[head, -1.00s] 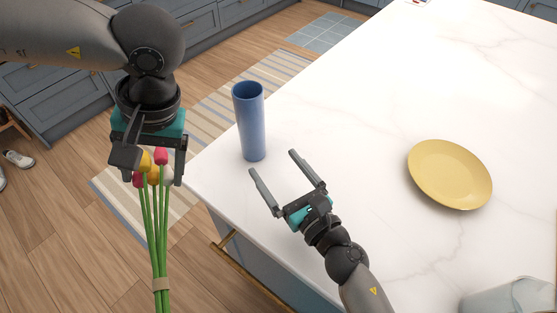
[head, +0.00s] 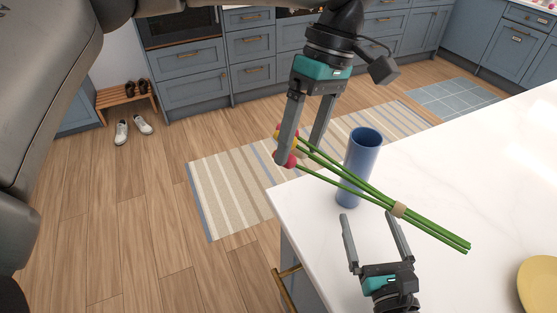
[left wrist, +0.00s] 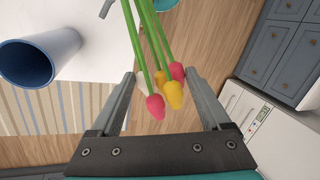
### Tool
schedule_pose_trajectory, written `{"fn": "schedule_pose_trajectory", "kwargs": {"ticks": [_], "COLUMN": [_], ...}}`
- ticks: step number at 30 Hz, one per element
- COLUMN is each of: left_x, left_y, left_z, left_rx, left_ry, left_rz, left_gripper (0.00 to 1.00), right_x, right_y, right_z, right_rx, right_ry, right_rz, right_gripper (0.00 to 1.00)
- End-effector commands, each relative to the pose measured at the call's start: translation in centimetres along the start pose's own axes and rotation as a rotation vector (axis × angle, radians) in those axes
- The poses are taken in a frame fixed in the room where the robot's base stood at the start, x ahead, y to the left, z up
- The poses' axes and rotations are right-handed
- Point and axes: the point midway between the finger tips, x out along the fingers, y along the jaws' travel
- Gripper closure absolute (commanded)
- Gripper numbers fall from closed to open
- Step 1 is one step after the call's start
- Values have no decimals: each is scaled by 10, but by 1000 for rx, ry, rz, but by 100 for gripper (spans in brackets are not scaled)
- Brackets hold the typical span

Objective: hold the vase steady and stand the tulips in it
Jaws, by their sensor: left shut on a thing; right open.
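The blue vase (head: 357,165) stands upright near the table's corner; its open mouth shows in the left wrist view (left wrist: 38,62). My left gripper (head: 299,156) is shut on the tulips (head: 432,229) near their red and yellow heads, left of the vase. The stems slant down to the right, crossing in front of the vase in the head view, with their ends over the table. I cannot tell whether they touch the vase. The heads show between the fingers in the left wrist view (left wrist: 172,92). My right gripper (head: 367,218) is open and empty, in front of the vase.
The white marble table (head: 480,165) is largely clear. A yellow plate (head: 540,285) lies at the right edge. A striped rug (head: 225,190) lies on the wooden floor beyond the table's corner. Blue cabinets (head: 250,72) stand at the back.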

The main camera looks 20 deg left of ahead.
Motion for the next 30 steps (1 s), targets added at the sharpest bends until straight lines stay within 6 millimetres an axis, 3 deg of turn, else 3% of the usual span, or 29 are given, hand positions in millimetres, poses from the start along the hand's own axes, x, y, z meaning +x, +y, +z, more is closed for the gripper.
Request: {"fn": "schedule_pose_trajectory", "kwargs": {"ticks": [18, 30], "left_x": [-91, -136], "left_y": [8, 2], "left_z": [34, 48], "left_rx": [-978, -1426], "left_ry": [-334, -483], "left_rz": [4, 5], "left_gripper": [80, 80], "right_x": [0, 0], "right_y": [0, 0], "right_z": [0, 0], "right_rx": [0, 0], "right_ry": [0, 0], "right_rz": [0, 0], "right_gripper": [0, 0]}}
